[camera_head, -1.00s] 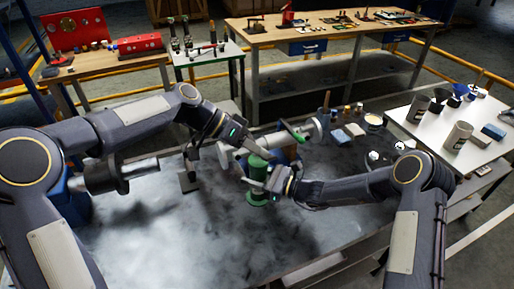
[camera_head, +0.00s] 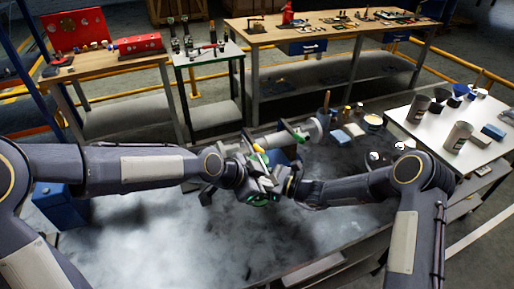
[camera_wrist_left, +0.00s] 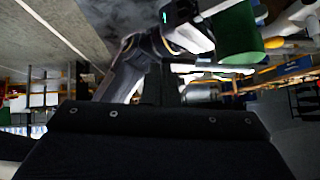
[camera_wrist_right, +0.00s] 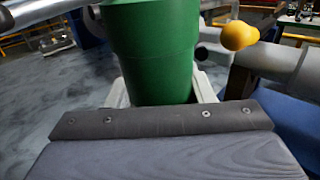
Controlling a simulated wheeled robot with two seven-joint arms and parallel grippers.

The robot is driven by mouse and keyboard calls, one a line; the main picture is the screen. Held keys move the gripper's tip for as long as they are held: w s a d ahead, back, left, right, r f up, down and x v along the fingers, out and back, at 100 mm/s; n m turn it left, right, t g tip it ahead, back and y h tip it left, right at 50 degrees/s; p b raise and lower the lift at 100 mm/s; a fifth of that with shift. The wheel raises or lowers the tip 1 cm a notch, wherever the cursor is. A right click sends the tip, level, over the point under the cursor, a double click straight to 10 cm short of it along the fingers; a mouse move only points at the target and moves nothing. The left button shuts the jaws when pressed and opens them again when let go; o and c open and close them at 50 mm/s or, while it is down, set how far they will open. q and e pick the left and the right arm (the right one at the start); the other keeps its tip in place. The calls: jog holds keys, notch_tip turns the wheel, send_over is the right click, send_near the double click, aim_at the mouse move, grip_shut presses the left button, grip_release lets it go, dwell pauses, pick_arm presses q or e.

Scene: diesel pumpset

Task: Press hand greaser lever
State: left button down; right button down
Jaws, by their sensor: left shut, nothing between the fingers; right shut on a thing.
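The hand greaser is a green cylinder (camera_wrist_right: 155,50), upright in the right wrist view. My right gripper (camera_wrist_right: 160,92) is shut around its green body, with a pale finger on each side. A yellow knob (camera_wrist_right: 240,36), apparently on the greaser's lever, sticks out at the upper right of that view. The knob also shows in the head view (camera_head: 260,150), just above my left gripper (camera_head: 262,186). My left gripper is shut and empty beside the greaser, and its arm hides most of it. In the left wrist view the green body (camera_wrist_left: 236,36) is at upper right. Contact with the lever cannot be told.
A grey pipe-like machine part (camera_head: 312,130) with a green handle lies behind the grippers. Small jars and a blue sponge stand behind right on the dark table (camera_head: 150,240). A white side table (camera_head: 420,142) holds cups at right. The table's front left is clear.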

pick_arm(q)
jog(key=shift+s+f, duration=0.15)
jog(key=shift+f, duration=1)
jog(key=s+a+r, duration=0.2)
jog(key=r, duration=0.3)
jog(key=s+a+r, duration=0.3)
jog(key=r, duration=0.3)
jog(key=shift+s+a, duration=0.15)
jog(key=shift+r, duration=0.1)
